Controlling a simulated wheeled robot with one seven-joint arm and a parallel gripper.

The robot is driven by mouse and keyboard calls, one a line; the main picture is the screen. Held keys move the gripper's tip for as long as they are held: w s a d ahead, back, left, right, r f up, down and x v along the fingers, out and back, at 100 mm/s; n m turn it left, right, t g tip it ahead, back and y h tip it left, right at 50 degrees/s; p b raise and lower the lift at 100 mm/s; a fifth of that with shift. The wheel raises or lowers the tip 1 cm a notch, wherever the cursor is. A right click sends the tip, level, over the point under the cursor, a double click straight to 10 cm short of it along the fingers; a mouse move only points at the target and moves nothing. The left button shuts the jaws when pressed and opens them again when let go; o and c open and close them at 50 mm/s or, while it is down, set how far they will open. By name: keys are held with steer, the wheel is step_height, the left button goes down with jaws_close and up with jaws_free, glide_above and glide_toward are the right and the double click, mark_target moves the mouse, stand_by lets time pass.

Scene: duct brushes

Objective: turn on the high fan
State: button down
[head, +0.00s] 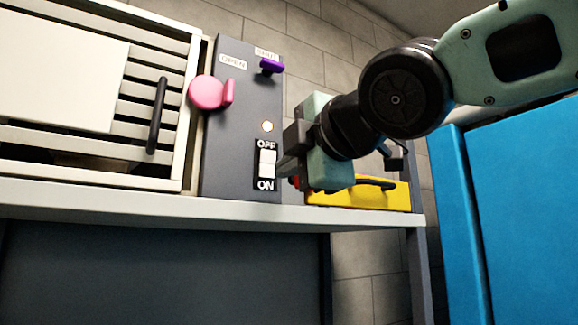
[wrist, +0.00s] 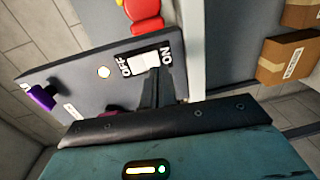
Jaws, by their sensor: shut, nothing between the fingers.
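A dark grey control panel (head: 233,130) stands on the shelf beside a louvred unit. It carries a white rocker switch (head: 267,163) marked OFF above and ON below; the switch also shows in the wrist view (wrist: 146,62). I cannot tell which way it is pressed. A small round pale lamp (head: 267,126) sits above it. The panel also has a pink knob (head: 209,92) near an OPEN label and a purple lever (head: 271,66) near another label. My gripper (head: 285,170) is shut and empty, just right of the switch. In the wrist view its fingers (wrist: 160,85) point towards the switch's ON end; contact is unclear.
The louvred unit (head: 150,120) with a black handle is left of the panel. A yellow case (head: 385,195) with a dark handle lies on the shelf (head: 200,205), behind my gripper. A blue cabinet (head: 520,200) stands at right. Brown boxes (wrist: 287,57) show in the wrist view.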

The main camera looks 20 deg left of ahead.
steer(key=f+b+v, duration=0.2)
steer(key=b+v, duration=0.1)
steer(key=v, duration=0.7)
steer(key=shift+s, duration=0.2)
steer(key=shift+d, duration=0.15)
steer(key=w+d+f+m+g+h+b, duration=0.1)
steer(key=d+f+m+h+b, duration=0.15)
steer(key=f, duration=0.85)
steer(key=d+f+m+g+h+b, duration=0.15)
steer(key=f+m, duration=0.25)
steer(key=f, duration=0.7)
steer(key=w+d+f+m+g+h+b, duration=0.1)
steer(key=f+m+g+h, duration=0.15)
steer(key=f, duration=0.85)
steer(key=s+d+f+m+g+h+b, duration=0.1)
steer(key=s+d+f+m+g+h, duration=0.1)
steer(key=f, duration=0.6)
steer(key=s+d+f+m+g+h+b, duration=0.1)
steer(key=s+d+f+m+g+h, duration=0.1)
steer(key=s+d+f+m, duration=0.3)
steer(key=s+d+f+m+g+h+b, duration=0.2)
steer(key=s+d+f+m, duration=0.2)
steer(key=d+f, duration=0.4)
step_height(320, 180, down, 5)
steer(key=shift+s+d+f, duration=0.2)
steer(key=shift+s+d, duration=0.2)
steer(key=shift+s, duration=0.35)
